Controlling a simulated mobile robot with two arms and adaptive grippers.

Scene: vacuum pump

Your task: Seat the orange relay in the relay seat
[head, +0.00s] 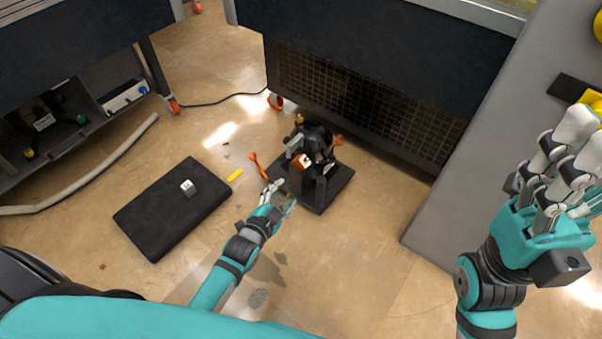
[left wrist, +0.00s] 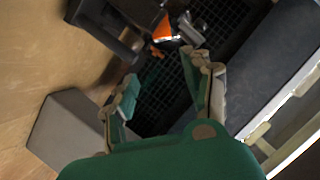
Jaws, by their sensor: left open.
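The orange relay (head: 301,160), orange with a pale face, shows on the near side of the dark vacuum pump (head: 320,185). It also shows at the top of the left wrist view (left wrist: 162,30), beyond my fingertips. I cannot make out the relay seat, nor whether the relay sits in it. My left gripper (head: 279,192) is at the near left edge of the pump's base, apart from the relay. In the left wrist view its fingers (left wrist: 163,80) are spread with nothing between them. My right gripper (head: 568,175) is raised at the right, far from the pump; its fingers overlap.
A black mat (head: 150,220) with a small grey-white block (head: 189,187) lies left of the pump. A yellow strip (head: 235,174) and an orange-handled tool (head: 258,166) lie on the floor between them. A dark cabinet with a mesh front (head: 350,100) stands behind. Floor in front is mostly clear.

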